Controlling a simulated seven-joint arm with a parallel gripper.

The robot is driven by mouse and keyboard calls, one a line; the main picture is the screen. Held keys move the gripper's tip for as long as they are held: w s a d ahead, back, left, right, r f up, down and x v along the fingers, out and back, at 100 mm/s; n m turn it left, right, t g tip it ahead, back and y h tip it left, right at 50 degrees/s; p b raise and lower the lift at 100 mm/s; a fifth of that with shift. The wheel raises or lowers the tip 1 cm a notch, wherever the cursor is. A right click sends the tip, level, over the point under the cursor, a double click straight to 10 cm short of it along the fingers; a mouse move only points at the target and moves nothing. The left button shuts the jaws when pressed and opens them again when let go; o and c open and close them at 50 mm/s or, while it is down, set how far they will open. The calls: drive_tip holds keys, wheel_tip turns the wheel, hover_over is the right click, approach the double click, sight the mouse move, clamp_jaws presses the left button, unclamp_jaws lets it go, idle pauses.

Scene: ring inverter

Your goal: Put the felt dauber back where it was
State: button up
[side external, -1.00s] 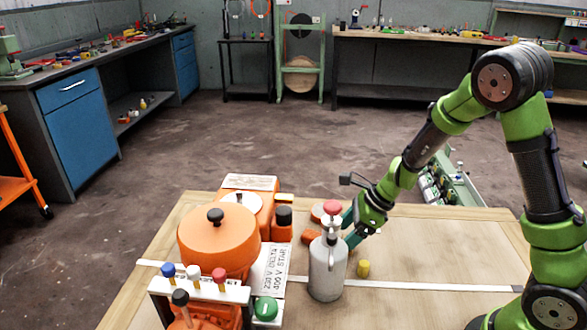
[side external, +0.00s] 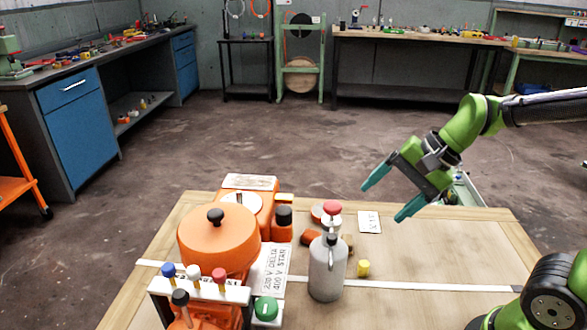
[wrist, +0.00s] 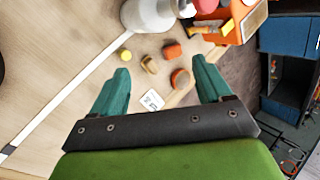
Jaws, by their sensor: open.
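I cannot tell for certain which object is the felt dauber. Candidates are the small loose pieces on the bench: an orange-red piece (wrist: 172,51), a rounder orange one (wrist: 181,79), a tan piece (wrist: 149,65) and a yellow cylinder (wrist: 124,55). They also show in the side view: orange piece (side external: 310,238), yellow cylinder (side external: 363,268); the tan piece is partly hidden behind the grey bottle (side external: 327,270). My gripper (side external: 393,192) is open with teal fingers, raised above the bench's far right part. In the wrist view my gripper (wrist: 162,68) has nothing between its fingers.
The grey bottle stands upright near the orange ring machine (side external: 218,240). A white rack (side external: 200,290) in front holds several coloured-top pegs. A white card (side external: 369,222) lies flat behind the bottle. A white strip (side external: 430,287) crosses the bench; its right part is clear.

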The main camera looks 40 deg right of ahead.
drive_tip(key=s+a+r+n+t+h, duration=0.1)
drive_tip(key=s+r+n+h, duration=0.1)
drive_tip(key=s+n, duration=0.3)
drive_tip(key=r+n, duration=0.1)
drive_tip(key=n, duration=0.3)
drive_tip(key=shift+s+r+t, duration=0.25)
drive_tip(key=shift+r+t, duration=0.1)
drive_tip(key=shift+t, duration=0.05)
drive_tip(key=shift+o, duration=0.4)
